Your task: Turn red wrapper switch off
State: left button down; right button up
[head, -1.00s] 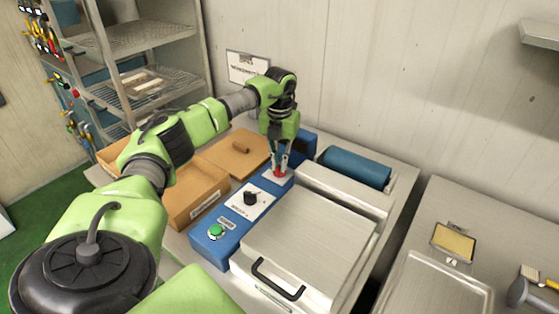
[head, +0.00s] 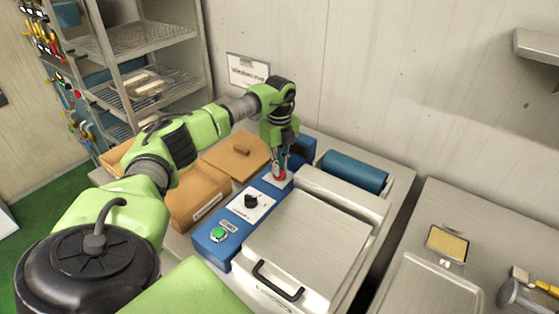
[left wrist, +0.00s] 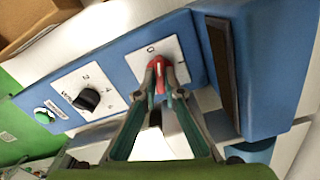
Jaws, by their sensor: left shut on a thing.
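The red wrapper switch (head: 279,174) sits on a white plate at the far end of the blue control panel (head: 208,236). In the left wrist view the red switch (left wrist: 157,68) stands on its white plate, which carries a round mark near its upper edge. My left gripper (head: 279,171) points down at the plate. Its fingers (left wrist: 159,88) are shut on the red switch, one on each side. The fingers hide part of the switch. My right gripper is not in view.
On the same panel are a black knob (head: 251,201) and a green button (head: 218,235). The machine lid with a black handle (head: 278,281) and a blue roll (head: 354,171) stand to the right. Cardboard boxes (head: 197,194) stand left of the panel.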

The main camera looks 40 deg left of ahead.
pick_arm(q)
jog(key=n+p, duration=0.1)
jog(key=n, duration=0.2)
jog(key=shift+a+r, duration=0.1)
jog(key=shift+r, duration=0.05)
jog(key=shift+n, duration=0.4)
jog(key=c, duration=2.1)
grip_release()
jog(key=shift+c, duration=0.2)
notch_tip(320, 180, up, 12)
